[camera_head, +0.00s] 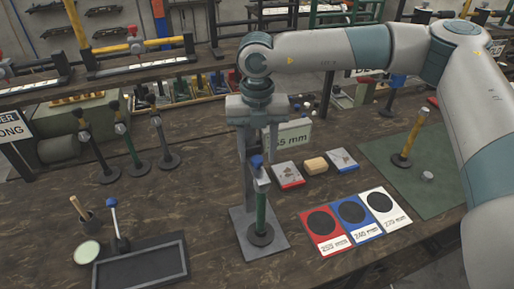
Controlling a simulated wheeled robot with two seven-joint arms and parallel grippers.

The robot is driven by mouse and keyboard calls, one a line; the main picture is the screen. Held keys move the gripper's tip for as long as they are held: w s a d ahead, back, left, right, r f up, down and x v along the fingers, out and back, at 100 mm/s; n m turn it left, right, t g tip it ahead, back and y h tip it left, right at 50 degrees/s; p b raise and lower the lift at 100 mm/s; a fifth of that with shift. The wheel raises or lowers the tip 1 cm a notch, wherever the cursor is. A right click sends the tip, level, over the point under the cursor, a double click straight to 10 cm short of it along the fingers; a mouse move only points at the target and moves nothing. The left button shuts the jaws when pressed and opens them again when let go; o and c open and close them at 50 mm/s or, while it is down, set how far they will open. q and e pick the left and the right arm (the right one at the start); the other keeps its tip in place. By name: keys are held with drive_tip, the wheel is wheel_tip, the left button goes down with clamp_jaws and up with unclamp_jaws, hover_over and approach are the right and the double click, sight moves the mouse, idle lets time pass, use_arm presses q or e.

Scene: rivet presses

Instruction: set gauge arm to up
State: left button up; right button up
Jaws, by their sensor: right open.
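A gauge stand with a grey base plate (277,243) stands at the middle of the bench. A green post with a round dark foot (261,235) stands upright on the plate. A small blue-topped part (257,162) sits above the post; I cannot tell for sure whether it is the gauge arm or how it is set. My right gripper (259,150) points down over the stand, open, with its fingers close around the upper part. I cannot tell whether they touch it. It partly hides the stand's top. My left gripper is not in view.
Red, blue and white marked cards (352,235) lie to the right. Small red and blue boxes and a tan block (315,165) are behind them. Several posts (127,150) stand at the left. A black tray (140,275) is at front left. A yellow-handled post (411,140) stands on a green mat.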

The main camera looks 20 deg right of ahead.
sight(257, 157)
drive_tip(key=shift+f, duration=0.1)
drive_tip(key=shift+c, duration=0.2)
clamp_jaws()
drive_tip(key=shift+w+r, duration=0.1)
drive_tip(key=shift+r, duration=0.35)
wheel_tip(257, 157, up, 7)
drive_tip(key=shift+f+b, duration=0.15)
drive_tip(key=shift+b, duration=0.55)
drive_tip(key=shift+r, duration=0.35)
drive_tip(key=shift+o, duration=0.2)
unclamp_jaws()
